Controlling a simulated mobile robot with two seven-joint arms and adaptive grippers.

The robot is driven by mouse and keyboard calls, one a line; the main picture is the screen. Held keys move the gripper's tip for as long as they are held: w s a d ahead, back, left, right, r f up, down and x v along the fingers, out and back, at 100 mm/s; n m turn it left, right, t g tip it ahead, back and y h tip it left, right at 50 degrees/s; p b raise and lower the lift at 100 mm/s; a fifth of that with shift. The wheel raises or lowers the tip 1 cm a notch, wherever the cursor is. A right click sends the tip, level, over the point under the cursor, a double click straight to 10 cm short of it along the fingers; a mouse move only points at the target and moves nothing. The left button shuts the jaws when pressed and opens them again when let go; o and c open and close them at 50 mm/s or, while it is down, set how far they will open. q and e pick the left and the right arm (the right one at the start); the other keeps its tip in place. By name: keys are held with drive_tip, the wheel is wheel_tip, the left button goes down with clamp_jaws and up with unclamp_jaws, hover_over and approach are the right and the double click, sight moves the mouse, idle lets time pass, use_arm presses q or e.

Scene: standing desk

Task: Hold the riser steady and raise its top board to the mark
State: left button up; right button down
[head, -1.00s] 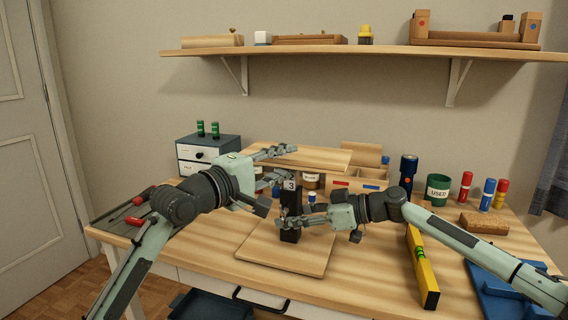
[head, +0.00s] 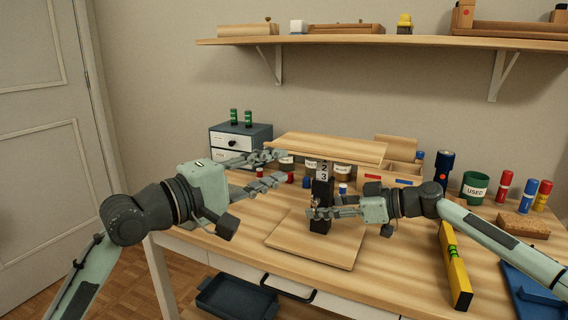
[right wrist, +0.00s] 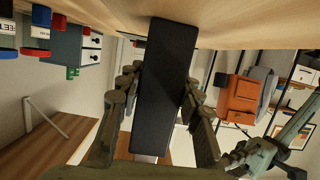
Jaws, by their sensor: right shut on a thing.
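The riser has a wooden top board (head: 335,149), a black upright post (head: 321,190) with the numbers 2 and 3 showing near its top, and a wooden base board (head: 310,245) on the desk. My right gripper (head: 318,209) is shut on the lower part of the post. The right wrist view shows the black post (right wrist: 165,85) between its fingers. My left gripper (head: 282,167) is open at the left end of the top board, with its fingers apart. Its upper finger overlaps the board's front edge in the picture; I cannot tell whether they touch.
A yellow level (head: 454,265) lies at the right of the desk, beside a blue tray (head: 535,295). A green USED cup (head: 475,187), a flashlight (head: 444,168), markers and a cork block (head: 522,226) stand behind. A small drawer box (head: 240,146) is at the back left.

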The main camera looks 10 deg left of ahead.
idle(0.3)
drive_tip(key=c, duration=1)
unclamp_jaws()
drive_tip(key=shift+o, duration=0.2)
